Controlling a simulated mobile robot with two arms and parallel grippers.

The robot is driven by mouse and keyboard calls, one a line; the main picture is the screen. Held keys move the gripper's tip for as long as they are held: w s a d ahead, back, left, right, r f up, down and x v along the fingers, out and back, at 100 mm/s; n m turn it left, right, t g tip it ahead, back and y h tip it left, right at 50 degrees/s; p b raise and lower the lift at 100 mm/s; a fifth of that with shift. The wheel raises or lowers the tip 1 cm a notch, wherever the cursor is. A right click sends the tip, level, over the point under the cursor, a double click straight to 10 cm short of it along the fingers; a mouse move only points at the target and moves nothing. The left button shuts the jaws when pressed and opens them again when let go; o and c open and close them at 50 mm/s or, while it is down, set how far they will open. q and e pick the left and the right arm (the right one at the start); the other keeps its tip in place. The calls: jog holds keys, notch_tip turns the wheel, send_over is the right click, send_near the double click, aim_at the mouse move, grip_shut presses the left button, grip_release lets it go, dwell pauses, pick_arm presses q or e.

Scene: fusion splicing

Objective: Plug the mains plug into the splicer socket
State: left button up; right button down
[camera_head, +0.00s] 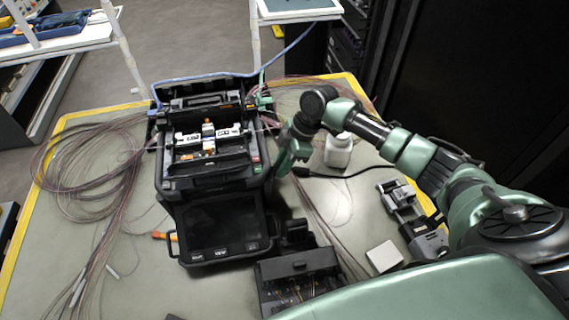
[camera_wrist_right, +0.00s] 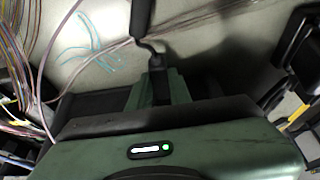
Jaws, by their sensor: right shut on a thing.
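The splicer (camera_head: 212,182) stands open on the table at the centre left, its dark screen (camera_head: 218,228) tilted toward me. I cannot make out its socket. My right gripper (camera_head: 284,167) is just right of the splicer's right side, pointing down and apart from the splicer body. In the right wrist view the gripper (camera_wrist_right: 158,84) is shut on a small black piece, which I take as the mains plug (camera_wrist_right: 157,62); the fingers hide most of it. A black lead (camera_head: 345,176) runs right from the gripper. My left gripper is out of view.
A white bottle (camera_head: 338,151) stands close right of my gripper. Looped thin fibres (camera_head: 85,165) cover the table's left side. A black open box (camera_head: 297,279), a white block (camera_head: 383,256) and a grey device (camera_head: 398,197) lie in front and to the right.

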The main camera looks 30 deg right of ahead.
jog(key=shift+p, duration=0.6)
dwell(1.0)
jog(key=shift+w+a+p, duration=0.15)
jog(key=shift+a+p, duration=0.15)
jog(key=shift+a, duration=0.3)
dwell(1.0)
jog(key=c, duration=1.2)
grip_release()
jog(key=shift+b+v, duration=0.6)
jog(key=shift+v, duration=3.35)
